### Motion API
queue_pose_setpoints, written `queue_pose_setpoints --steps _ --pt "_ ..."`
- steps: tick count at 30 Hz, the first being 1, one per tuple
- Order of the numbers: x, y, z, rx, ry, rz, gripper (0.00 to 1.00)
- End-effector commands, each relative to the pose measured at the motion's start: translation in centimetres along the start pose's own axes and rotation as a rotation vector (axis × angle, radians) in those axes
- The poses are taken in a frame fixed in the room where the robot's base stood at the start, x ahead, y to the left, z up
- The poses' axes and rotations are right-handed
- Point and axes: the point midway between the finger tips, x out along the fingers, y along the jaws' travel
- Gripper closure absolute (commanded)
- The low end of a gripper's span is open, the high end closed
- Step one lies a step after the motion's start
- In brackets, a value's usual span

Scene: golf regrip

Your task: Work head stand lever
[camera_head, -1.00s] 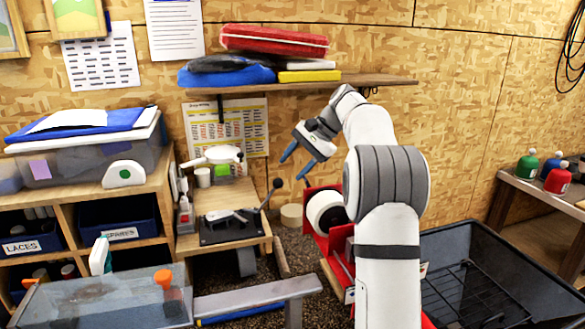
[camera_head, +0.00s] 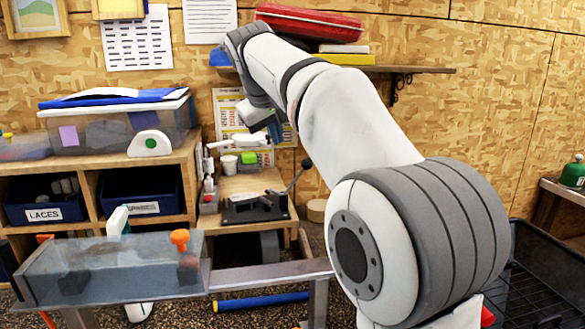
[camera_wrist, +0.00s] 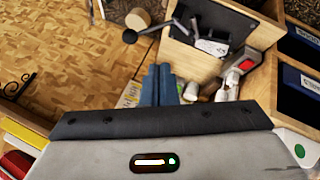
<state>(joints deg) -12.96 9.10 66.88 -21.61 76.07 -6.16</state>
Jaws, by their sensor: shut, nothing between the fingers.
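The head stand (camera_head: 255,208) is a black plate with metal parts on a low wooden bench. Its lever (camera_head: 307,163) is a rod with a black ball knob, leaning up to the right. In the wrist view the lever's knob (camera_wrist: 130,36) is ahead and left of the fingertips, and the stand (camera_wrist: 212,25) is ahead and right. My gripper (camera_head: 276,132), with blue fingers, is above and behind the lever in the head view, apart from it. In the wrist view my gripper (camera_wrist: 160,70) has its fingers together, with nothing between them.
A white cup (camera_head: 229,164) and a white round-topped item (camera_head: 248,140) stand behind the head stand. A shelf (camera_head: 420,70) with a red case (camera_head: 310,22) is above. A grey trough (camera_head: 110,270) is at front left. A wooden disc (camera_wrist: 138,18) lies near the lever.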

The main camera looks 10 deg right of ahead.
Motion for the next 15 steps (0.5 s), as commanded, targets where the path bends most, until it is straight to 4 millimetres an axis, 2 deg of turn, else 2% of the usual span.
queue_pose_setpoints --steps 5,15 --pt "1.6 0.1 0.1 -0.008 0.0 0.007 1.0" --pt "8.7 0.1 0.0 -0.007 -0.002 0.005 1.0"
